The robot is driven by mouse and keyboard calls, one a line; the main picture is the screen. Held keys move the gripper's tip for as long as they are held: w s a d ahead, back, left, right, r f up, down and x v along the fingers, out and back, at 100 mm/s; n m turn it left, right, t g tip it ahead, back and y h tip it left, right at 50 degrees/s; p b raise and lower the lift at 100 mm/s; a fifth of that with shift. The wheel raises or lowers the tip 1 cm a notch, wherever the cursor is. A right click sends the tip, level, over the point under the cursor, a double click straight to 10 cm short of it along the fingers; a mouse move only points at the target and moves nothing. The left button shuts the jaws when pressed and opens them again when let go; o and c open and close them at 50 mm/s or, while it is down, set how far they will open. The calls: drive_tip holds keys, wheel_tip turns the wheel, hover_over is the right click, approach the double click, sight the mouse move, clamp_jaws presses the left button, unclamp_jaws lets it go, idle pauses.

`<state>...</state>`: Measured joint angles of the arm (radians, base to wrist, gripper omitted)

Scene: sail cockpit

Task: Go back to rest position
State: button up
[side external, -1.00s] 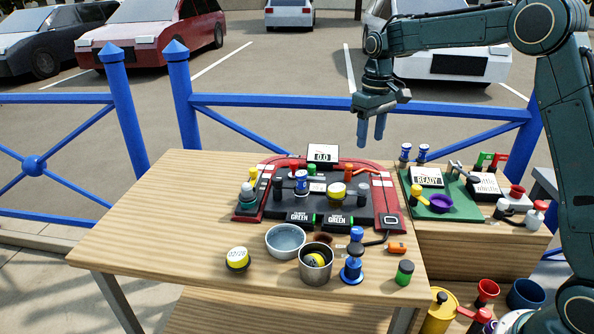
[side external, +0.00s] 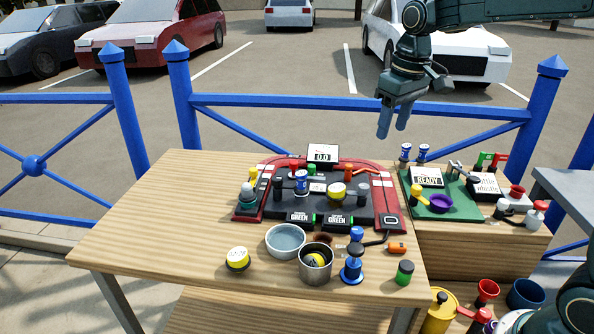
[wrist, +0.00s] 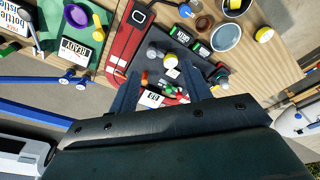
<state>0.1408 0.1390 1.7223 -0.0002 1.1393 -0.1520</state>
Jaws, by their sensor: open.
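My gripper (side external: 393,122) hangs in the air above and behind the right part of the wooden table, fingers pointing down. It is open and empty. In the wrist view my gripper (wrist: 163,92) shows its two blue-grey fingers apart, with the red and black board far below between them. The red and black board (side external: 270,207) lies on the table with several small bottles and knobs on it and a white display reading 0.0 (side external: 322,153) at its back edge. Nothing touches the fingers.
A blue railing (side external: 300,101) runs behind the table. A grey bowl (side external: 286,240), a metal cup (side external: 315,262), a yellow-topped jar (side external: 237,258) and a blue tamper-like piece (side external: 353,262) stand at the table front. A green mat (side external: 465,207) lies on the right-hand surface. The air around my gripper is clear.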

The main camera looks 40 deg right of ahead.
drive_tip(key=s+a+t, duration=0.2)
drive_tip(key=s+a, duration=0.1)
drive_tip(key=s, duration=0.8)
drive_tip(key=s+a+f+t, duration=0.1)
drive_tip(key=s+a+t, duration=0.1)
drive_tip(key=s, duration=1)
drive_tip(key=shift+s+a+f, duration=0.2)
drive_tip(key=shift+a+f, duration=0.05)
drive_tip(key=shift+a, duration=0.15)
